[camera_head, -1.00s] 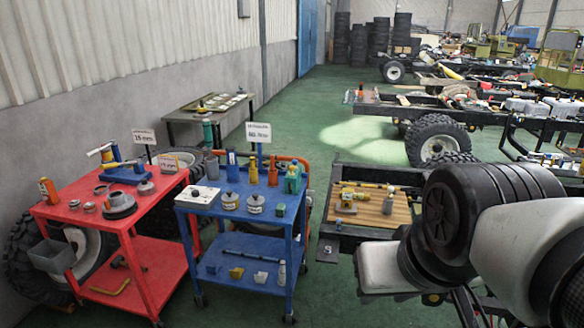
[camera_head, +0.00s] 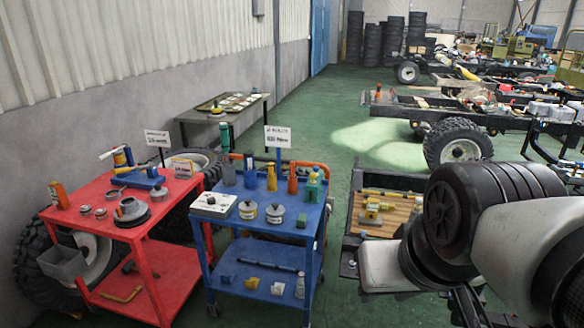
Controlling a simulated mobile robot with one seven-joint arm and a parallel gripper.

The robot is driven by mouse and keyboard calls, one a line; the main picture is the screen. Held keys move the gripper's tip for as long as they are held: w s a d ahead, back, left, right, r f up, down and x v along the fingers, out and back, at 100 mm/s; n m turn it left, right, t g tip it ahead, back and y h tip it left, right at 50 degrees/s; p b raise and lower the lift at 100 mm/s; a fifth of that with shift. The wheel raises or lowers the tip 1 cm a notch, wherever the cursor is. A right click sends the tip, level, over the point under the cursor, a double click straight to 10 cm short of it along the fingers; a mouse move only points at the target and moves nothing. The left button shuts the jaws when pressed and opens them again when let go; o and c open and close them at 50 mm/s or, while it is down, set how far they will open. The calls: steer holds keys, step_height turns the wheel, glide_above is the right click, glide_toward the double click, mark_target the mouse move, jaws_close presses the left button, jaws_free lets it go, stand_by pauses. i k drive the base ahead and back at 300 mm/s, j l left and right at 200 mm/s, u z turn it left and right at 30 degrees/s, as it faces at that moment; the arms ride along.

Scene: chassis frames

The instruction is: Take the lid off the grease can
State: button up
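Two short, light-coloured lidded cans stand on the top of the blue cart (camera_head: 228,225): a left can (camera_head: 248,210) and a right can (camera_head: 275,214). Both have grey lids on and a small label band that is too small to read. I cannot tell which is the grease can. My arm fills the lower right of the head view, to the right of the blue cart and apart from it. My gripper does not show.
Bottles and a white box (camera_head: 213,203) crowd the blue cart around the cans. A red cart (camera_head: 85,222) with tools and round parts stands left. A truck frame with a wooden board (camera_head: 400,215) lies right. Green floor (camera_head: 340,120) is open behind.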

mark_target(248, 206)
steer(key=i+j+z, duration=0.1)
steer(key=i+j, duration=0.65)
steer(key=i+j+z, duration=0.15)
steer(key=i+j, duration=0.2)
steer(key=j, duration=0.15)
steer(key=i+j+z, duration=0.1)
steer(key=i+j, duration=0.2)
steer(key=j, duration=0.15)
steer(key=i+j, duration=0.35)
steer(key=i+j+z, duration=0.15)
steer(key=i+j, duration=0.15)
steer(key=j, duration=0.3)
